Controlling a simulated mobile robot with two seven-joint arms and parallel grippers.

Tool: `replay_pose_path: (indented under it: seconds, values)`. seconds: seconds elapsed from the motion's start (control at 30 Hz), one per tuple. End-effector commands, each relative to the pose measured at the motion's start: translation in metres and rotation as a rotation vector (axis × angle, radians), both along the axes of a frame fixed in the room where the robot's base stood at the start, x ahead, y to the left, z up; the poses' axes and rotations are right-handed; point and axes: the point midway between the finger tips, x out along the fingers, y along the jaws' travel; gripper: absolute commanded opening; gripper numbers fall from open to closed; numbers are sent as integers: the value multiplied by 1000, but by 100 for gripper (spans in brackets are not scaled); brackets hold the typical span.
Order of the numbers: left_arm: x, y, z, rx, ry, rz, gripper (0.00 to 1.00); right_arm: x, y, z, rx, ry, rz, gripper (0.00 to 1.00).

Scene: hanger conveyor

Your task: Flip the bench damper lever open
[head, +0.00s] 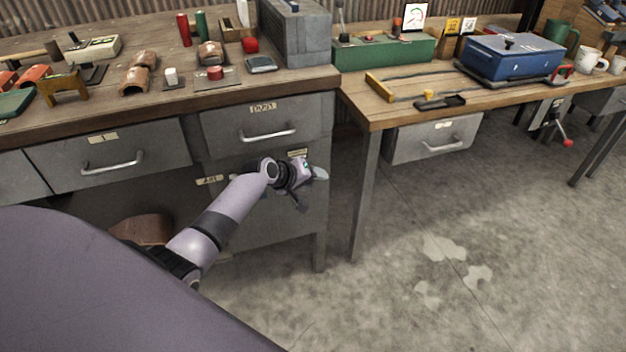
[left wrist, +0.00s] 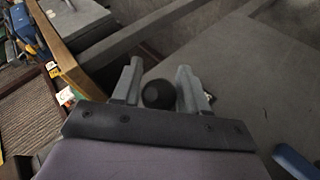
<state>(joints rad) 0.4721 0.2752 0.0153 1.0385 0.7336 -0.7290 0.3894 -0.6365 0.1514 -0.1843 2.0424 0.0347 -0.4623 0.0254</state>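A lever with a red knob (head: 568,142) hangs from a pale plate (head: 546,114) under the right bench. It looks like the damper lever and points down to the right. My left gripper (head: 311,186) is far to its left, in front of the grey cabinet under the left bench. In the left wrist view its two grey fingers (left wrist: 159,88) stand apart. A dark round shape (left wrist: 158,94) shows between them; I cannot tell what it is or whether they touch it. My right gripper is not in view.
The left bench (head: 170,105) has drawers with bar handles and carries several small items. The right bench (head: 385,115) holds a green box (head: 385,51), a blue box (head: 513,58) and white mugs (head: 588,60). The concrete floor (head: 480,240) in front is clear.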

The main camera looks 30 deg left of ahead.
Motion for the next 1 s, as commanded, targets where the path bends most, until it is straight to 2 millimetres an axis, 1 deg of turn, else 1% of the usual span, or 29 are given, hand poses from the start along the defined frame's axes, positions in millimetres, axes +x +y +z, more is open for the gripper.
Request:
replay_pose_path:
  seconds: [0.03, 0.37, 0.47, 0.57, 0.8, 1.0]
  values:
    - [5, 6, 10, 6, -22, 8, 58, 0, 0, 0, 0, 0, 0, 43]
    - [3, 3, 7, 4, -15, 5, 58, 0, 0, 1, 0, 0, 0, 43]
    - [-1, 4, 9, 4, -13, 4, 58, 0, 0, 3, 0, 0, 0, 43]
    - [-7, 6, 15, 5, -13, 5, 58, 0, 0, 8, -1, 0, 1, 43]
    - [-30, 12, 33, 4, -11, 4, 58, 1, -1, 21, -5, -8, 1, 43]
    - [-46, 16, 44, 4, -11, 5, 58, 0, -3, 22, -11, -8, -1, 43]
